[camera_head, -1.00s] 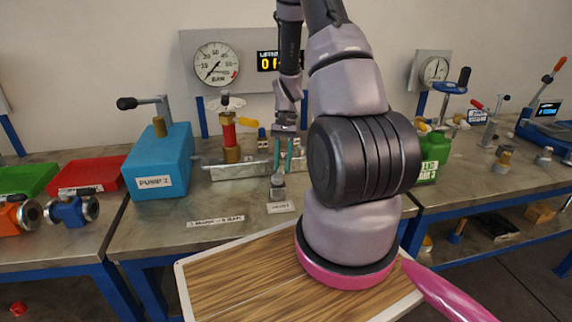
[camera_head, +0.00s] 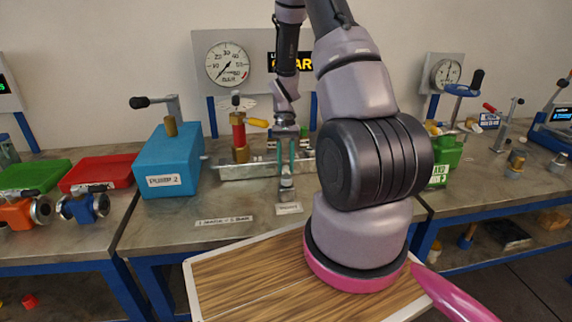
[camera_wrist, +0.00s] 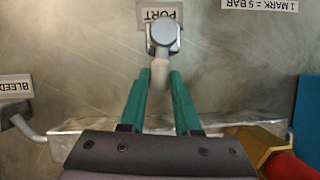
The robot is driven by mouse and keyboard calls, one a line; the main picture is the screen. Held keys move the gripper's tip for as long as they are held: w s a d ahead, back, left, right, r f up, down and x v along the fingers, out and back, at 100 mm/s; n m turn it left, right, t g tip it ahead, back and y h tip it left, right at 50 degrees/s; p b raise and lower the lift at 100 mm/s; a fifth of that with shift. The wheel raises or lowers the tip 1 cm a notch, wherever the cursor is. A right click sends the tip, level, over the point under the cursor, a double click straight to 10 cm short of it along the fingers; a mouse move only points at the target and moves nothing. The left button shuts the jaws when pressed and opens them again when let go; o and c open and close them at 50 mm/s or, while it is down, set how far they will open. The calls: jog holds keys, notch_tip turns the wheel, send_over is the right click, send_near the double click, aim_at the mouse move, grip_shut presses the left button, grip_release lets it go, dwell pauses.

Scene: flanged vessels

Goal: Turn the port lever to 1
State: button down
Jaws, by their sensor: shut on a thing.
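The port lever (camera_wrist: 163,35) shows in the wrist view as a grey round hub with a pale handle pointing toward my gripper. My gripper (camera_wrist: 160,80) has two green fingers, and they are closed on the handle's end from both sides. The PORT label (camera_wrist: 160,13) lies just beyond the hub. In the head view my gripper (camera_head: 285,170) points down at the lever (camera_head: 286,186), with the label (camera_head: 289,208) in front of it. The fingers partly hide the lever there, and I see no readable position mark.
A blue pump box (camera_head: 168,162) stands left, and a red and brass fitting (camera_head: 239,138) close left of my gripper. The BLEED label (camera_wrist: 15,87) and a metal bar (camera_wrist: 65,140) are near my fingers. A gauge (camera_head: 227,64) hangs behind.

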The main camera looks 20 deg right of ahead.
jog(key=c, duration=0.6)
grip_release()
